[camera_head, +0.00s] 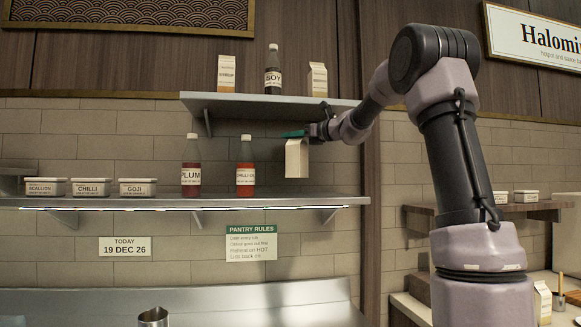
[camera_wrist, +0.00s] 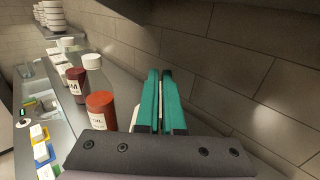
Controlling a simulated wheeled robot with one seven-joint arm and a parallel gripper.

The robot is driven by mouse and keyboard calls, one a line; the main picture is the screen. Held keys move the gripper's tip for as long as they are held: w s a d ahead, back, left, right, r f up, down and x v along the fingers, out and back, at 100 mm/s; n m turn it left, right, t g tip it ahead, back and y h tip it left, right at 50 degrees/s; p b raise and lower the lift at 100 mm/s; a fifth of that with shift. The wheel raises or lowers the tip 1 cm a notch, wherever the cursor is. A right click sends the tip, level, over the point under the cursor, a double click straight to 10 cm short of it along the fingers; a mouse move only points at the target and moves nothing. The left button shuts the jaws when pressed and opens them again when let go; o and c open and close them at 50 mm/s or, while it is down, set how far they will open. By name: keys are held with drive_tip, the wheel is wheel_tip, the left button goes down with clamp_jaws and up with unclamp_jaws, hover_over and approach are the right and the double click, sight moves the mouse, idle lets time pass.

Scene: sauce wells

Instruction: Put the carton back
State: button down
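My gripper (camera_head: 296,134) is at the right part of the lower shelf, below the upper shelf. Its teal fingers are shut on the top of a white carton (camera_head: 297,158), which hangs upright beneath them. The carton's bottom looks clear of the lower shelf, right of the chilli oil bottle (camera_head: 245,176). In the wrist view the teal fingers (camera_wrist: 164,100) are close together and hide nearly all of the carton. Two other cartons stand on the upper shelf, one on the left (camera_head: 226,74) and one on the right (camera_head: 319,80), with a soy bottle (camera_head: 273,70) between them.
The upper shelf (camera_head: 230,98) overhangs my gripper. The lower shelf (camera_head: 330,200) also holds a plum bottle (camera_head: 191,170) and tubs labelled scallion, chilli (camera_head: 91,188) and goji. A pantry rules sign (camera_head: 251,243) and a date sign (camera_head: 125,246) hang below. Another carton (camera_head: 542,302) stands lower right.

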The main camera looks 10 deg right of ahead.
sight(291, 152)
drive_tip(key=shift+f, duration=2.9)
drive_tip(key=c, duration=1)
unclamp_jaws()
drive_tip(key=shift+f, duration=0.15)
drive_tip(key=shift+c, duration=0.2)
